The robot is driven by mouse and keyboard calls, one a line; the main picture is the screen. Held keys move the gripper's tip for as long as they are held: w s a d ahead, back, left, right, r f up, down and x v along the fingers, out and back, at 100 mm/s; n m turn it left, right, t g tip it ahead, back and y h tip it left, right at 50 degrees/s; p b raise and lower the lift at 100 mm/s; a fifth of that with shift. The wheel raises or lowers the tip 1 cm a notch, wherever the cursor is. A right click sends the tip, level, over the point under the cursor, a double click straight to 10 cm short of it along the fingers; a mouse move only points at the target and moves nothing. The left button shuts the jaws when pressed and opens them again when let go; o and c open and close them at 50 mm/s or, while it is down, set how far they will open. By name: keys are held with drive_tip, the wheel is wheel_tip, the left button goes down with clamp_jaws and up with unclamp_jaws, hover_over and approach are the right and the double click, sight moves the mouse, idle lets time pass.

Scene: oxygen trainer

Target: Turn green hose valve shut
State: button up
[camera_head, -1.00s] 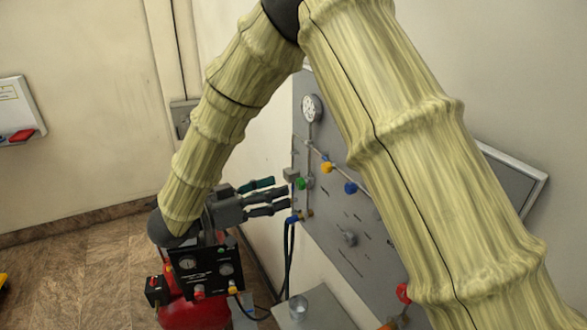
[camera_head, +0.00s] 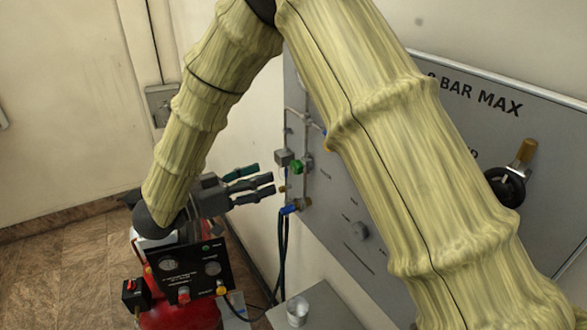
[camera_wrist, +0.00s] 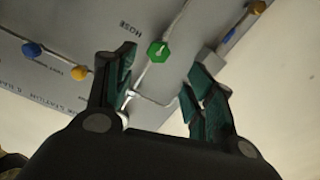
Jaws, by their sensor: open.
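The green hose valve (camera_head: 303,166) is a small green knob on the pipework at the left edge of the grey panel. In the wrist view the green valve (camera_wrist: 158,50) is a hexagonal knob near the "HOSE" label, beyond the fingertips and roughly between them. My gripper (camera_head: 266,178) is open and empty, to the left of the valve with its fingers pointing at the panel. The open fingers also show in the wrist view (camera_wrist: 160,72), apart from the valve. Nothing hides the valve.
A grey block (camera_head: 283,158) sits on the pipe just left of the valve. A blue fitting with dark hoses (camera_head: 290,208) hangs below it. Yellow (camera_wrist: 81,73) and blue (camera_wrist: 32,50) knobs are on the panel. A red machine (camera_head: 180,309) stands under my gripper, and a glass (camera_head: 297,311) is on a grey surface.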

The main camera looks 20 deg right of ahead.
sight(294, 167)
drive_tip(key=p+x, duration=0.2)
drive_tip(key=x, duration=0.2)
drive_tip(key=p+x, duration=0.1)
drive_tip(key=x, duration=0.3)
drive_tip(key=shift+d+r+p, duration=0.2)
drive_tip(key=shift+d+p, duration=0.15)
drive_tip(key=shift+d, duration=0.1)
drive_tip(key=shift+x, duration=0.75)
drive_tip(key=shift+f, duration=0.15)
drive_tip(key=c, duration=1)
drive_tip(key=shift+f, duration=0.1)
